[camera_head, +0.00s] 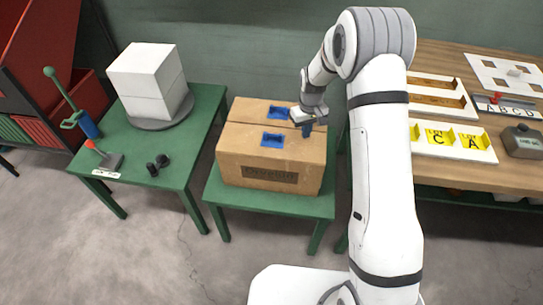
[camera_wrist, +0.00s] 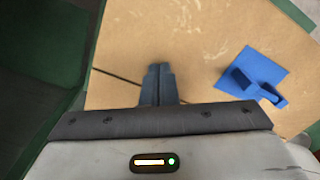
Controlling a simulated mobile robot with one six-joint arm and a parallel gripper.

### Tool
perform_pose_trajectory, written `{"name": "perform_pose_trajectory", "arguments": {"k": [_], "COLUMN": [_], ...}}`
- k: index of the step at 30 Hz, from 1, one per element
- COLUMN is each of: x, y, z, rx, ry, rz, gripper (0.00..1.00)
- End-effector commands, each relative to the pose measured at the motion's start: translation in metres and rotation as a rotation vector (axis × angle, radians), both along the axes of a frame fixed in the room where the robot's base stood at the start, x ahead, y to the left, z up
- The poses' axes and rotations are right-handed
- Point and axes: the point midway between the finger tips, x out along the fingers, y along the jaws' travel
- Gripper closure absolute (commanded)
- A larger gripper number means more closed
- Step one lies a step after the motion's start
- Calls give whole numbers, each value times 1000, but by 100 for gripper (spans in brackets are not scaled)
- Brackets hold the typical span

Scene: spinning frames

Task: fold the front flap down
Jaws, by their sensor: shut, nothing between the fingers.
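A brown cardboard box (camera_head: 235,172) stands on a green table, with a dark printed label on its front side. Its front flap (camera_head: 240,142) and back flap (camera_head: 240,110) look flat or nearly flat across the top, with a thin dark seam between them. Each flap carries a blue patch with a raised blue piece. My gripper (camera_head: 307,130) is at the right part of the box top, close to the seam. In the wrist view my gripper (camera_wrist: 158,72) has its fingers together, empty, over the cardboard. I cannot tell whether the fingertips touch it.
A wooden workbench (camera_head: 440,62) with trays and yellow cards stands at right. The floor in front is clear.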

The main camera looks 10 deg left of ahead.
Motion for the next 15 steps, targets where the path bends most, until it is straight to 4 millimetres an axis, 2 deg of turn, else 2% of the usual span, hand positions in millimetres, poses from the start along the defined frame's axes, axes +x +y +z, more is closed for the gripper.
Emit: {"name": "perform_pose_trajectory", "arguments": {"k": [3, 15], "x": [3, 2], "y": [0, -1], "z": [-11, -11], "rx": [0, -1], "ry": [-1, 3], "rz": [0, 0], "gripper": [100, 100]}}
